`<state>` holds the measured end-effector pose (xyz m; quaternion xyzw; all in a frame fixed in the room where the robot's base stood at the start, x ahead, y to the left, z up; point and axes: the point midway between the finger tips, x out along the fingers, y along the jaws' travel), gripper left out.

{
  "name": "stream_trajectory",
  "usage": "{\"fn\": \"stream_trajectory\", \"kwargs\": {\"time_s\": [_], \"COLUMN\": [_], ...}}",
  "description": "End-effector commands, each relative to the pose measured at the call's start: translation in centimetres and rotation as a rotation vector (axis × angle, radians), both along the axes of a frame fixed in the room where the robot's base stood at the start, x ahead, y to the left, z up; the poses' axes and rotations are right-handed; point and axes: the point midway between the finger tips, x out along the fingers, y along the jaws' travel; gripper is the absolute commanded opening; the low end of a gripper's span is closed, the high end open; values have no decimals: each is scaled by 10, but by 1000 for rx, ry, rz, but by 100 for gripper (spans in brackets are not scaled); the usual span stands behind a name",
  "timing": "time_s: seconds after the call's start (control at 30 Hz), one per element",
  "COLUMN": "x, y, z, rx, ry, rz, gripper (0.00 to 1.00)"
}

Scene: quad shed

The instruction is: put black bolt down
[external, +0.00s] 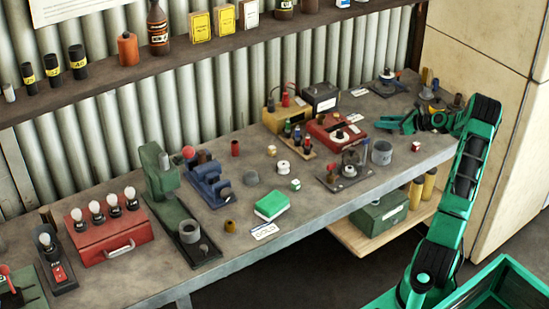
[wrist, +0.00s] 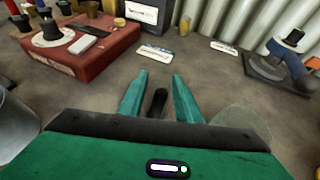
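The black bolt (wrist: 157,104) shows in the wrist view as a small dark cylinder between my two teal fingers. My gripper (wrist: 159,76) is open, with a narrow gap seen on each side of the bolt. In the external view my gripper (external: 392,123) is low over the right end of the grey workbench (external: 322,207). I cannot make out the bolt there.
A red box (wrist: 88,45) stands to the left in the wrist view, with a grey cup (wrist: 15,122) nearer. A blue-topped device on a dark plate (wrist: 278,70) is at the right. Labels (wrist: 154,54) lie ahead. Bare bench surrounds my fingertips.

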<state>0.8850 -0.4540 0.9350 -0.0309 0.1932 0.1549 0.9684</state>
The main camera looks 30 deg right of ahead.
Motion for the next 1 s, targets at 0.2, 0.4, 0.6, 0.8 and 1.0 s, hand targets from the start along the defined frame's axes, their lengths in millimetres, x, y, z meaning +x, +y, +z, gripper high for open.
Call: {"fn": "stream_trajectory", "kwargs": {"time_s": [0.2,0.4,0.6,0.8,1.0], "x": [-35,-69,-92,-100,-100], "y": [-13,-24,-31,-33,-33], "z": [15,30,40,43,43], "rx": [-1,-1,0,1,1], "ry": [1,0,0,0,0], "rz": [-5,-4,-3,-1,-1], "gripper": [31,31,31,31,31]}}
